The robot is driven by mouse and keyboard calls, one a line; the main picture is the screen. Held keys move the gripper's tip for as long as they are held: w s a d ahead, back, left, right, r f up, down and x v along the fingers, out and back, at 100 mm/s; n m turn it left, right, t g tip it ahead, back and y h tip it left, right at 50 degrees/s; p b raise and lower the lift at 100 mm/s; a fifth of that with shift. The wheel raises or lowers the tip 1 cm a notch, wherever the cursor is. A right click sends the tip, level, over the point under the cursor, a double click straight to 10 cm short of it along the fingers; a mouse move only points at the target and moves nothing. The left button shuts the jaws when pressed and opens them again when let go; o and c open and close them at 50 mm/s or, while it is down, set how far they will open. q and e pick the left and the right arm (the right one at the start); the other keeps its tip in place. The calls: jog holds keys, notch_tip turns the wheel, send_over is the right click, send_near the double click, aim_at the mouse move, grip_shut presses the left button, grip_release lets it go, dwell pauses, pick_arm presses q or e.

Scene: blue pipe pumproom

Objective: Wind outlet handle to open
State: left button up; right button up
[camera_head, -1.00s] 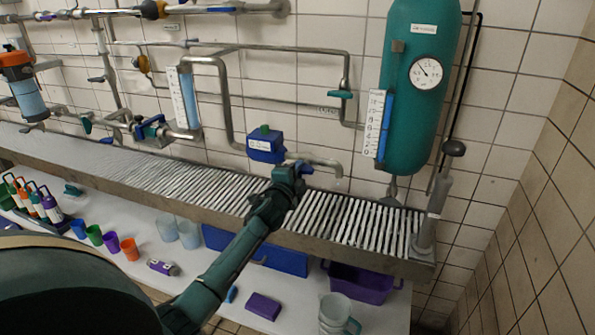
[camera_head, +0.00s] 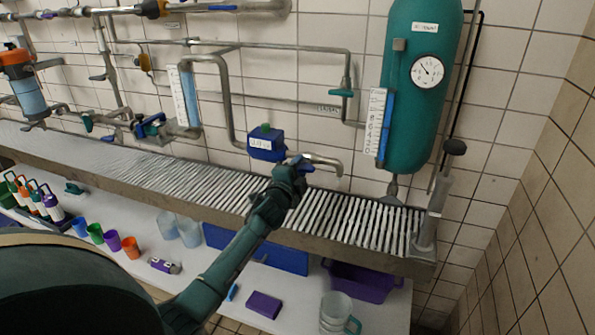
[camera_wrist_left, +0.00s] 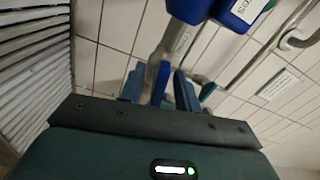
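The outlet handle (camera_head: 304,166) is a small blue lever on the grey outlet pipe (camera_head: 328,161), right of a blue box on the pipe. My left gripper (camera_head: 295,167) is at this handle, over the slatted trough, and partly hides it. In the left wrist view the blue handle (camera_wrist_left: 160,82) stands between the two fingers of my left gripper (camera_wrist_left: 160,88). A narrow gap shows between the handle and the left finger; the right finger is very close to it, and I cannot tell if it touches. My right gripper is in neither view.
The blue box (camera_head: 266,143) sits on the pipe just left of the outlet. A green tank (camera_head: 420,90) with a gauge hangs to the right. The slatted trough (camera_head: 345,222) lies below. Cups and a purple crate (camera_head: 362,283) are on the lower shelf.

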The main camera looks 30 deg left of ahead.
pick_arm(q)
jog(key=v, duration=1.3)
